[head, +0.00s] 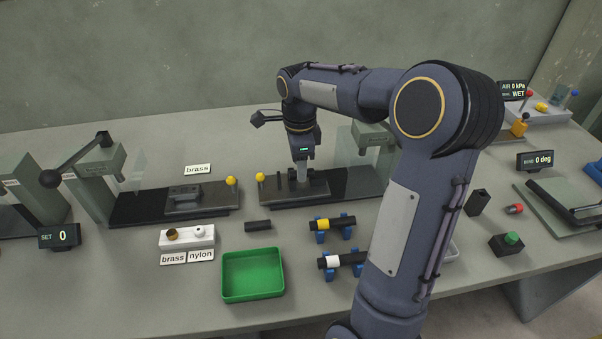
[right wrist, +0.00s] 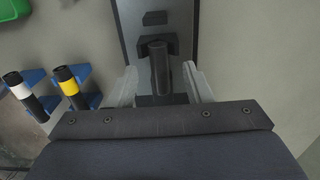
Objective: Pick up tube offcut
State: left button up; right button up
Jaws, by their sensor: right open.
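My right gripper (head: 301,180) points down over the right-hand dark press fixture (head: 345,184). In the right wrist view its two pale fingers (right wrist: 160,82) are apart, one on each side of a short dark grey cylinder (right wrist: 159,66) on the fixture's dark block. I cannot tell whether the fingers touch it. Another short dark tube-like piece (head: 258,226) lies on the bench in front of the fixtures, clear of the gripper. Both pieces are plain and dark; I cannot tell for sure which is the tube offcut. My left gripper is out of view.
A green tray (head: 253,296) stands at the front. Black tubes with a yellow band (head: 322,225) and a white band (head: 333,262) rest on blue stands. A white block (head: 187,237) stands behind label cards. A second fixture (head: 135,206) is at left.

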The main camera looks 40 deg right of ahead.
jog(key=shift+f, duration=0.85)
grip_shut()
jog(key=shift+r, duration=0.1)
